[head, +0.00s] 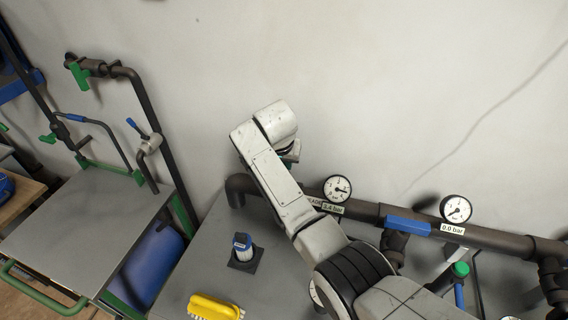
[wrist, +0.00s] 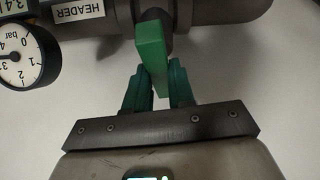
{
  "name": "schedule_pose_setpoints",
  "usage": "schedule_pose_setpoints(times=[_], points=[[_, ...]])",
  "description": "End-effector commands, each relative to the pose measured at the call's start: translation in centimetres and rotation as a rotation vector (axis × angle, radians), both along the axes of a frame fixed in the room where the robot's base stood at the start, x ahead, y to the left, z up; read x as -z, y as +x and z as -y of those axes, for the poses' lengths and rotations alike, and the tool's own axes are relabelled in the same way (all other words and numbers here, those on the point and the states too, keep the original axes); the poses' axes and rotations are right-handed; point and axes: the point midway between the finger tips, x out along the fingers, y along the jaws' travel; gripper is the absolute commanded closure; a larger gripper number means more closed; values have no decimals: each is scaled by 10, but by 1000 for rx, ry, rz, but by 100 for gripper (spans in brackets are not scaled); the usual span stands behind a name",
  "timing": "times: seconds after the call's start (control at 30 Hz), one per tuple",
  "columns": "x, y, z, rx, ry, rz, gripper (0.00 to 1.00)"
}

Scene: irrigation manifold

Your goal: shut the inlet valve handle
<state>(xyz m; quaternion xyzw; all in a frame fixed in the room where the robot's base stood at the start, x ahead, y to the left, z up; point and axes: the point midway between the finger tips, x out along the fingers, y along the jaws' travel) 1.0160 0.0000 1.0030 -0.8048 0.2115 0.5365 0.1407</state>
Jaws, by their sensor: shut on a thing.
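A green valve handle (wrist: 152,52) sticks out from a stub on the grey header pipe (wrist: 215,12) in the wrist view. It points down the picture, roughly across the pipe and slightly tilted. I take it for the inlet valve handle; no label on it shows. My gripper (wrist: 162,80) has its two green fingers closed around the handle's lower part, one on each side. In the head view my gripper (head: 290,152) is mostly hidden behind my own wrist at the wall, and the held handle cannot be made out there.
A gauge (wrist: 22,55) and a HEADER label (wrist: 78,11) sit left of the handle. In the head view a gauge (head: 338,188) and a second gauge (head: 456,208) stand along the pipe. A yellow brush (head: 215,308) and a blue-capped item (head: 242,246) are on the grey bench (head: 190,270).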

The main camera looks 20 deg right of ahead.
Motion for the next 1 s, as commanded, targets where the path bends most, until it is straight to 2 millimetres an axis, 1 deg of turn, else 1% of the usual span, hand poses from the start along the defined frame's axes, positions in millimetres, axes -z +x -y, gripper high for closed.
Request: schedule_pose_setpoints(times=[0.03,0.3,0.83,0.87,1.0], points=[[6,-2,-1,25,2,-8,100],[5,-2,-1,113,2,-10,100],[5,-2,-1,133,4,-10,100],[5,-2,-1,133,4,-10,74],[5,-2,-1,132,3,-10,60]])
